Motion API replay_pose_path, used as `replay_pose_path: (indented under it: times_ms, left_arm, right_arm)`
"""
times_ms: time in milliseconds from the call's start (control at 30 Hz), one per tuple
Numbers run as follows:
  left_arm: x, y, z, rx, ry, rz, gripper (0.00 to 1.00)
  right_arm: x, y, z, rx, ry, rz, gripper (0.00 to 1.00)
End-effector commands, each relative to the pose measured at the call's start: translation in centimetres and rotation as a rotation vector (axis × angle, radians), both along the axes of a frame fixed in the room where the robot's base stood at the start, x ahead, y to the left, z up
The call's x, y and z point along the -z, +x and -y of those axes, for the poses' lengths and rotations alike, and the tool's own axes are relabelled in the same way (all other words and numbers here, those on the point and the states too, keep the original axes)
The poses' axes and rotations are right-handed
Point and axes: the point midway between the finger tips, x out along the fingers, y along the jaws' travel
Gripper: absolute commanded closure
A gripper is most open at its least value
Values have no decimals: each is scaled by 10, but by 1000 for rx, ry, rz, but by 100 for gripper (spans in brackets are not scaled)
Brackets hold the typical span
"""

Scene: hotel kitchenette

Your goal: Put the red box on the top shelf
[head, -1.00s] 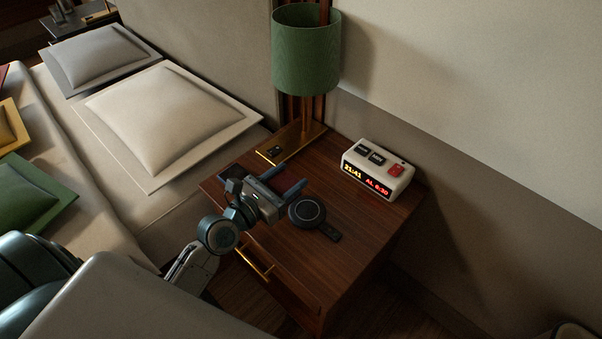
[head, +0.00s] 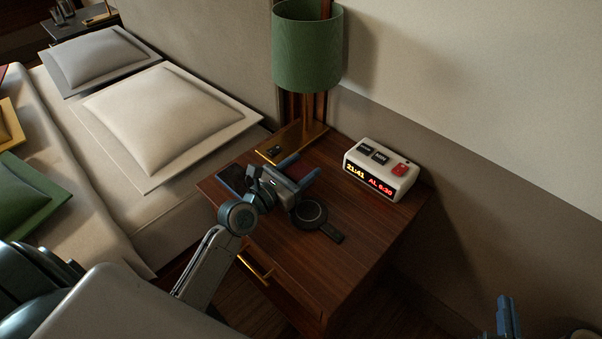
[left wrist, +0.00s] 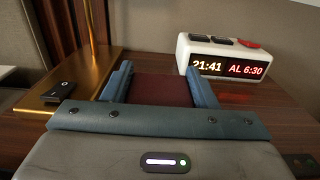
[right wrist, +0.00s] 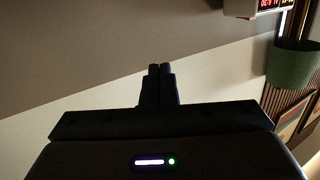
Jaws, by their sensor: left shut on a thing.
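My left gripper (head: 300,170) is over the nightstand, between the lamp foot and the round black pad. It also shows in the left wrist view (left wrist: 163,80), with its fingers apart on either side of a flat dark red thing (left wrist: 160,91). This appears to be the red box, gripped between the fingers; its full shape is hidden. In the head view it hardly stands out from the brown wood. My right gripper (head: 509,318) is at the lower right, away from the nightstand. Its fingertips are together and empty in the right wrist view (right wrist: 161,75). I see no clear shelf.
The wooden nightstand (head: 335,265) holds a green lamp (head: 307,50), a white alarm clock (head: 382,168), a round black pad (head: 310,213) and a dark flat phone-like thing (head: 232,178). A bed with pillows (head: 165,120) is at the left, a wall behind.

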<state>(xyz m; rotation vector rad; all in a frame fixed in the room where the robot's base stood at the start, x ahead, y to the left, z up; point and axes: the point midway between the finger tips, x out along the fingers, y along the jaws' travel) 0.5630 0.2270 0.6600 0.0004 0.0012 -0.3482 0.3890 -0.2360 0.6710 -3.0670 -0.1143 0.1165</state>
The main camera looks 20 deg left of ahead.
Motion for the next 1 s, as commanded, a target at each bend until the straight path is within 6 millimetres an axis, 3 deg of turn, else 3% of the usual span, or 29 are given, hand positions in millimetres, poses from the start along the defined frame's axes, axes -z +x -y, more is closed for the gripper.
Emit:
replay_pose_path:
  times_ms: [200, 667, 700, 800, 1000]
  left_arm:
    - [7, 0, 0, -1, 0, 1, 72]
    - [10, 0, 0, 0, -1, 1, 72]
    - [10, 0, 0, 0, -1, 1, 46]
    - [10, 0, 0, 0, -1, 1, 26]
    - [10, 0, 0, 0, -1, 1, 26]
  right_arm:
    - [-28, 8, 2, 8, -10, 151, 100]
    - [-35, 9, 3, 11, -11, 187, 100]
    - [-36, 10, 3, 11, -12, 193, 100]
    - [-36, 10, 3, 11, -12, 192, 100]
    - [-36, 10, 3, 11, -11, 191, 100]
